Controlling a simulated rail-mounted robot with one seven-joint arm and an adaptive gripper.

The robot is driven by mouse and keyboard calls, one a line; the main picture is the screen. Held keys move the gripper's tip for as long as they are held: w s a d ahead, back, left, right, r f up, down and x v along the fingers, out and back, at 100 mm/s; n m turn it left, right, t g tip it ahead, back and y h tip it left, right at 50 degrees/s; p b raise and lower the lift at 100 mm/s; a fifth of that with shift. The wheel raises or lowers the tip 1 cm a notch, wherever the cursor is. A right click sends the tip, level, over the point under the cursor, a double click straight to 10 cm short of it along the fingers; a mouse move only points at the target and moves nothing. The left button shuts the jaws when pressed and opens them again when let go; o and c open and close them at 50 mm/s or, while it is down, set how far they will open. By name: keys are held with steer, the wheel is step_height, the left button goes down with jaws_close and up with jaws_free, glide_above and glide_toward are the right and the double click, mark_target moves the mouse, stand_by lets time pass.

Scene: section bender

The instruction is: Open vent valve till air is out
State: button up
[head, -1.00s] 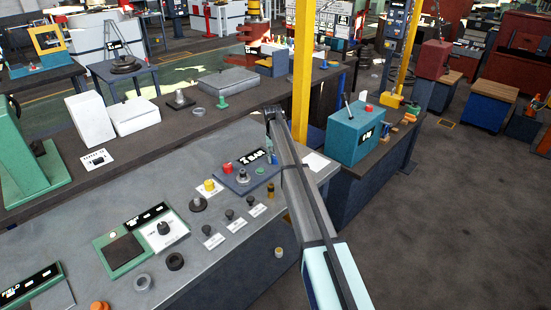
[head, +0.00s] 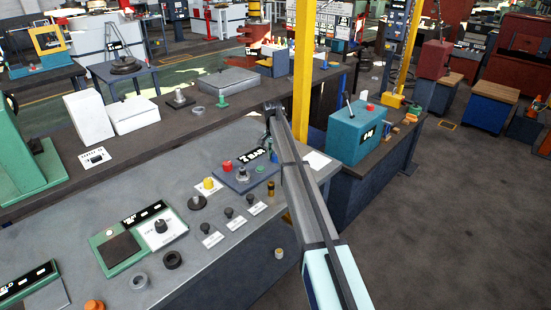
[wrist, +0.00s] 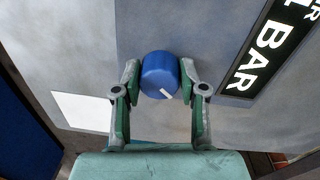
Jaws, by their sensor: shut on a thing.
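A round blue knob (wrist: 160,75) with a white pointer mark on its top fills the space between my fingers in the wrist view. My gripper (wrist: 159,69) is shut on it, one finger on each side. In the head view my gripper (head: 268,145) is at the far right end of the grey console, beside the dark pressure display (head: 252,156), and the knob is not distinguishable there. The display also shows in the wrist view (wrist: 265,52), where "BAR" is readable; the figure before it is partly cut off.
On the console (head: 170,160) are a red button (head: 227,166), a yellow button (head: 208,184) and several small black knobs with labels. A yellow post (head: 304,70) stands close behind my arm. A teal box (head: 354,132) stands right of it.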

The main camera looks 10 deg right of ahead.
mark_target(275, 154)
steer(key=m+b, duration=0.1)
steer(key=m, duration=0.3)
steer(key=shift+f+m, duration=0.1)
steer(key=shift+m, duration=0.2)
steer(key=shift+w+m+b, duration=0.15)
steer(key=shift+m+b, duration=0.2)
steer(key=shift+m, duration=1.65)
steer(key=o, duration=1.1)
steer(key=shift+o, duration=0.2)
steer(key=shift+r, duration=0.2)
step_height(275, 154, up, 12)
steer(key=shift+w, duration=0.3)
steer(key=shift+f, duration=0.1)
